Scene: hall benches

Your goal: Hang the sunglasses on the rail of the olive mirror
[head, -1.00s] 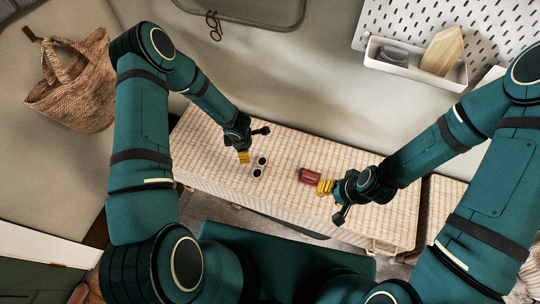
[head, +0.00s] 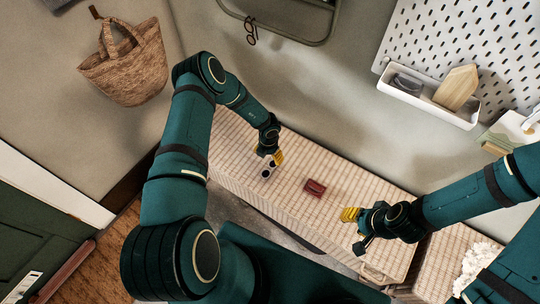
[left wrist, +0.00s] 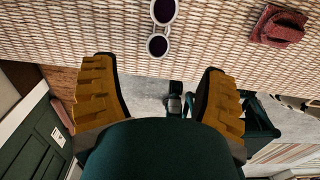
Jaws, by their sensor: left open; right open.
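The sunglasses (head: 267,169), with a white frame and dark round lenses, lie on the woven bench top (head: 320,160). They also show at the top of the left wrist view (left wrist: 162,12), beyond the fingertips. My left gripper (head: 270,155) is open just by the sunglasses and partly covers them in the head view. Its yellow fingers stand wide apart with nothing between them in the left wrist view (left wrist: 154,68). The olive mirror (head: 326,41) is on the wall, cut by the top edge. My right gripper (head: 350,214) is open and empty over the bench's front right.
A dark red case (head: 314,188) lies on the bench, right of the sunglasses. Dark thin-rimmed glasses (head: 251,31) hang at the mirror's lower left. A woven bag (head: 128,65) hangs on the left wall. A white tray (head: 425,97) on the pegboard holds a wooden piece.

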